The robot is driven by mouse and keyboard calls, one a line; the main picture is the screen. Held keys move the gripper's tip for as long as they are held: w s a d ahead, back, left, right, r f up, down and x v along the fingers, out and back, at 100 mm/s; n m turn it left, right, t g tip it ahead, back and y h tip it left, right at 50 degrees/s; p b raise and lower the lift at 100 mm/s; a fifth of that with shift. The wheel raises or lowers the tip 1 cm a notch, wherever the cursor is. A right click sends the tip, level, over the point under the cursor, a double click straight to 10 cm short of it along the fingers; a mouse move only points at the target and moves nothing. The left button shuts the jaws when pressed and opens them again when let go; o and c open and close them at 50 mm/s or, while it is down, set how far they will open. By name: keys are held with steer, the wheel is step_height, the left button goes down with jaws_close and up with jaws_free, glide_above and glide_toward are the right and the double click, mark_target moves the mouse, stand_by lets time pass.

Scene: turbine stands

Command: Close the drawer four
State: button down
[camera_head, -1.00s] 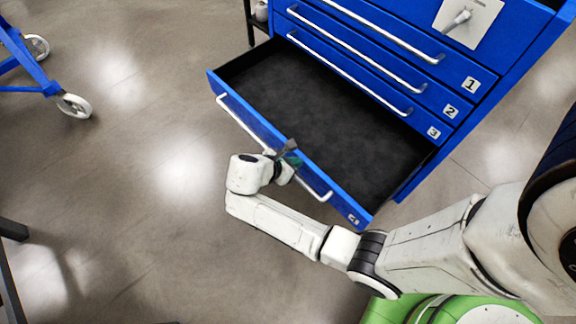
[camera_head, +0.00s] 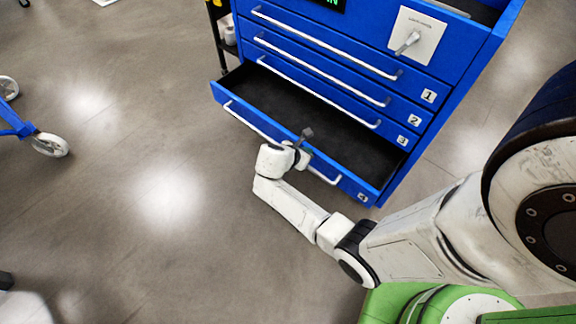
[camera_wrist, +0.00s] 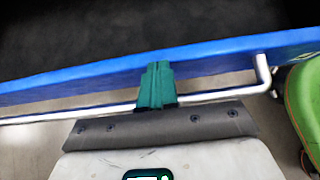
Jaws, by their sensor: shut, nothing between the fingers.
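Drawer four (camera_head: 345,190) is the lowest drawer of the blue cabinet (camera_head: 460,45), with a 4 label at the right end of its front. It stands partly open and its dark inside looks empty. My gripper (camera_head: 306,135) is at the middle of the drawer's front, by its white handle (camera_head: 325,177). In the wrist view the green fingers (camera_wrist: 157,85) are together with nothing between them. They lie over the handle bar (camera_wrist: 215,94) and against the blue front edge (camera_wrist: 215,55). Whether they press on the edge cannot be told.
Drawers 1, 2 and 3 above are shut. A white plate with a lever (camera_head: 415,38) is on the cabinet's upper front. A blue wheeled frame (camera_head: 20,128) stands at the left. The floor (camera_head: 150,220) in front is clear.

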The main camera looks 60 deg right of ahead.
steer(key=s+d+b, duration=0.1)
steer(key=s+d, duration=0.3)
steer(key=d, duration=1.1)
steer(key=shift+s, duration=0.2)
steer(key=shift+f, duration=0.1)
steer(key=p+v, duration=0.1)
steer(key=v, duration=0.3)
steer(key=a+f+p+v, duration=0.1)
steer(key=v, duration=0.3)
steer(key=f+p+v, duration=0.1)
steer(key=v, duration=0.3)
steer(key=shift+w+a+r, duration=0.2)
steer(key=shift+w+a, duration=0.25)
steer(key=shift+a, duration=0.1)
step_height(320, 180, down, 5)
steer(key=w+d+g+h+b, duration=0.1)
steer(key=w+d+h+b, duration=0.1)
steer(key=b, duration=1.6)
steer(key=w+h, duration=0.1)
steer(key=h, duration=0.1)
steer(key=shift+f+h+b, duration=0.2)
steer(key=shift+h+b, duration=0.1)
steer(key=shift+d, duration=0.1)
